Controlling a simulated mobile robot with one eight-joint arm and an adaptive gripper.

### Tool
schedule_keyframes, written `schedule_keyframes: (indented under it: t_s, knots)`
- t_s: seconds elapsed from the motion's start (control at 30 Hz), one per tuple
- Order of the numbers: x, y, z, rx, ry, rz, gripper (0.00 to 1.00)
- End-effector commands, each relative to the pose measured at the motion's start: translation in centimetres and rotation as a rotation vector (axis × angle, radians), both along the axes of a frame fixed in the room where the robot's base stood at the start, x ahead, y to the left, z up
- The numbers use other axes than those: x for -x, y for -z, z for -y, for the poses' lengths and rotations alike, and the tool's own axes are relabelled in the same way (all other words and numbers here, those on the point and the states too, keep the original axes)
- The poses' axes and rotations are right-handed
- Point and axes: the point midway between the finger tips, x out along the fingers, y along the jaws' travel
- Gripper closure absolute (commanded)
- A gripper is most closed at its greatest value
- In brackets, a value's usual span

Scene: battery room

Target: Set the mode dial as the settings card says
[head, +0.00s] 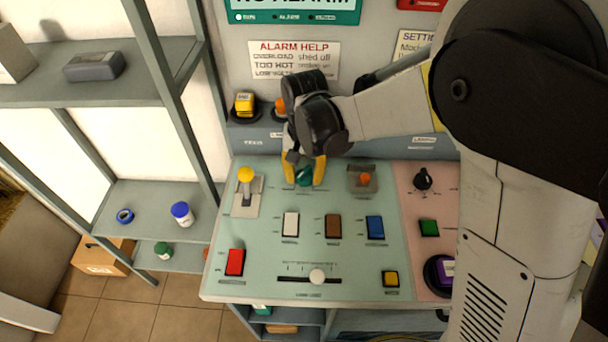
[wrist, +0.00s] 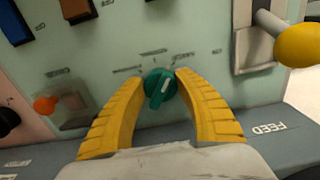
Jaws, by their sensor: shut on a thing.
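A teal dial (head: 304,176) with a white mark sits on the pale green panel (head: 270,215). In the wrist view the dial (wrist: 158,91) shows between my fingertips, its white mark slanted; the small print around it is unreadable. My gripper (head: 305,171) has two yellow fingers, one on each side of the dial, shut on it. In the wrist view the fingertips (wrist: 165,77) press close to its sides. The settings card (head: 413,42) is on the back wall at upper right. My arm hides most of it; only "SETTI" and the start of "Mode" show.
A yellow-knobbed lever (head: 246,175) stands left of the dial, an orange knob (head: 365,179) right of it. A black dial (head: 423,179) is on the pink panel. White (head: 290,224), brown (head: 333,227) and blue (head: 375,227) switches and a slider (head: 317,276) lie nearer.

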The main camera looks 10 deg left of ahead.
Motion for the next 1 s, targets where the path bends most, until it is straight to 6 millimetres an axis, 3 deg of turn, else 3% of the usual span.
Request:
schedule_keyframes:
  t_s: [0.6, 1.0]
  knots:
    - [0.03, 0.05, 0.22, 0.000, -0.483, -0.002, 0.91]
    - [0.01, 0.06, 0.27, 0.001, -0.621, -0.002, 0.91]
